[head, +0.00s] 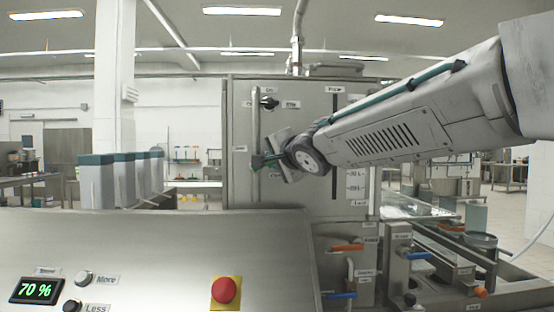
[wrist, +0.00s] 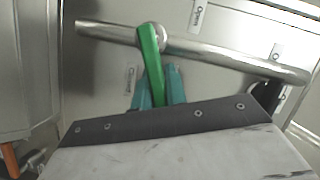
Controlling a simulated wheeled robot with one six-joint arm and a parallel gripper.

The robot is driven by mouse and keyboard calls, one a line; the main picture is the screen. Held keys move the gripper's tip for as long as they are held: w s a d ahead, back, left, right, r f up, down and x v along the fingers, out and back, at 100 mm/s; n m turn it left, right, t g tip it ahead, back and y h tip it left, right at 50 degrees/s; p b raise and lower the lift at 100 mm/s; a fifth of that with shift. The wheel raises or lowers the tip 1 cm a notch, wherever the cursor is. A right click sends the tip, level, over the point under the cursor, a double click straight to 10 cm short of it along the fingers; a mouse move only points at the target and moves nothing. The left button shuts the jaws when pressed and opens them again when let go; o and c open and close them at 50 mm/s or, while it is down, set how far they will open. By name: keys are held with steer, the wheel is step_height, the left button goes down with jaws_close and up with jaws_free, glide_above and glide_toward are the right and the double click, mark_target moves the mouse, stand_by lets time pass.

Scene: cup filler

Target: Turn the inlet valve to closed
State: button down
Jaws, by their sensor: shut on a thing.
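The inlet valve's green lever (wrist: 150,52) is mounted on a metal pipe (wrist: 225,58) in the wrist view. Its free end reaches down between the two teal fingers of my gripper (wrist: 157,92), which is shut on it. The lever stands roughly across the pipe, slightly tilted.
A black knob (head: 268,102) sits above on the cabinet. An orange-handled valve (head: 346,248) and a blue-handled valve (head: 340,295) are lower right. The control panel (head: 150,250) with a red button (head: 225,290) and a 70 % display (head: 37,290) is in front.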

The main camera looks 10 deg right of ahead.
steer(key=shift+d+f, duration=0.1)
steer(key=shift+d, duration=0.05)
steer(key=shift+d+f+m+t+y, duration=0.15)
steer(key=shift+f+m+t, duration=0.15)
steer(key=shift+m, duration=0.35)
steer(key=shift+a+f+m+t+y, duration=0.1)
steer(key=shift+f+m+t, duration=0.2)
steer(key=shift+m, duration=0.4)
steer(key=shift+d+f+m+t+y, duration=0.15)
steer(key=shift+f+m+t, duration=0.15)
steer(key=shift+m, duration=0.35)
steer(key=shift+a, duration=0.1)
steer(key=c, duration=1.4)
jaws_free()
steer(key=shift+c, duration=0.2)
steer(key=shift+s, duration=0.1)
steer(key=v, duration=0.7)
steer(key=shift+s, duration=0.3)
